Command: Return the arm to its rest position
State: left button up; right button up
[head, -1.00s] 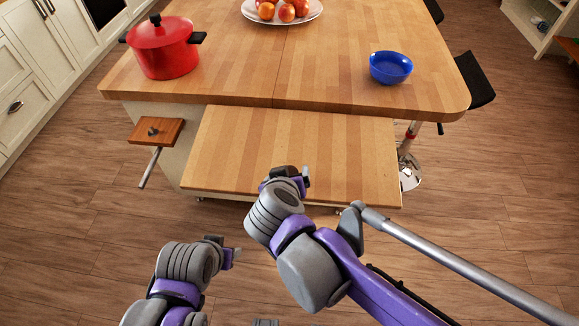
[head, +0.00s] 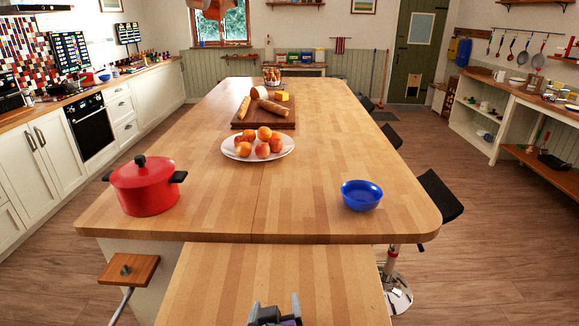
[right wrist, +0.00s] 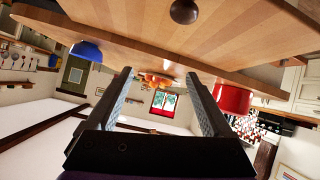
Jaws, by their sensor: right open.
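My right gripper (head: 275,312) shows at the bottom edge of the head view, over the near pull-out board (head: 330,285). In the right wrist view my right gripper (right wrist: 163,82) has its two grey fingers spread wide, with nothing between them. The rest of the right arm is out of the head view. My left arm and gripper are not in view. The wrist picture is turned upside down, with the wooden surfaces at its top.
A small round brown object (right wrist: 184,11) is on the board near the gripper. The island (head: 320,190) holds a red pot (head: 145,190), blue bowl (head: 361,196), fruit plate (head: 230,153) and bread board (head: 285,118). Stools (head: 438,200) line its right side.

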jog(key=w+d+r+n+t+y+p, duration=0.1)
jog(key=w+d+r+t+y+p, duration=0.15)
jog(key=r+t+y, duration=0.4)
jog(key=s+d+f+m+g+h+p, duration=0.1)
jog(key=s+d+f+m+g+h, duration=0.2)
jog(key=s+d+f+g, duration=1)
jog(key=s+d+f+h, duration=0.3)
jog(key=d, duration=0.2)
jog(key=shift+s+d+m+h+p, duration=0.2)
jog(key=shift+d+m+h+p, duration=0.1)
jog(key=shift+m+h+p, duration=0.1)
